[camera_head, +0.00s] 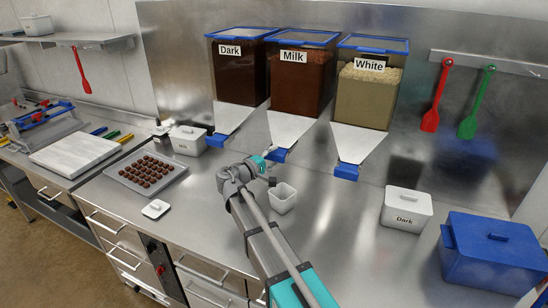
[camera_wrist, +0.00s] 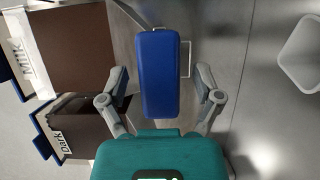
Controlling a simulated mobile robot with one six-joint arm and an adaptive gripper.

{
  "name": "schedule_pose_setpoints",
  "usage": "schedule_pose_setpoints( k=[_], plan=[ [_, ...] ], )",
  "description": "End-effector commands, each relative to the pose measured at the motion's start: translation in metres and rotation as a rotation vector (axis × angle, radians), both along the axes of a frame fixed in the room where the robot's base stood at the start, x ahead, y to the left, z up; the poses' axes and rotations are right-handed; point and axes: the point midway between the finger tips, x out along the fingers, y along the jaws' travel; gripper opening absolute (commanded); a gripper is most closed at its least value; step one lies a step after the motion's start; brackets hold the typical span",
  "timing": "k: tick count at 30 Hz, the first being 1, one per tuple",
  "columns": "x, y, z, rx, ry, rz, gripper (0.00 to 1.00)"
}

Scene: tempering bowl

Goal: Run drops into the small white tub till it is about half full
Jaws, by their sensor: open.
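The small white tub (camera_head: 283,199) stands open on the counter below the milk dispenser, just right of my arm; I see no drops in it. A pale rounded shape at the right edge of the wrist view (camera_wrist: 303,52) looks like its rim. The Milk dispenser (camera_head: 299,85) holds brown drops and has a steel chute with a blue gate (camera_head: 277,155) at its mouth. My gripper (camera_head: 268,167) is at this gate. In the wrist view the open fingers (camera_wrist: 161,90) stand on either side of the blue gate (camera_wrist: 160,72), with gaps between.
The Dark (camera_head: 235,80) and White (camera_head: 367,95) dispensers flank it. A lidded tub marked Dark (camera_head: 405,220) and a blue lidded box (camera_head: 490,260) stand right. A tray of chocolates (camera_head: 127,176), a white lid (camera_head: 156,209) and a lidded tub (camera_head: 188,147) are left.

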Motion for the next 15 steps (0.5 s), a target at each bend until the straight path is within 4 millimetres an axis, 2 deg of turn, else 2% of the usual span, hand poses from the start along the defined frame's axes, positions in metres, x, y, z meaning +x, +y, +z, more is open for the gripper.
schedule_pose_setpoints(
  k=[11,15],
  plan=[
    [0.0019,-0.0022,0.0000,0.000,0.000,0.000,0.81],
    [0.0019,-0.0024,0.0000,0.000,0.000,-0.001,0.55]
  ],
)
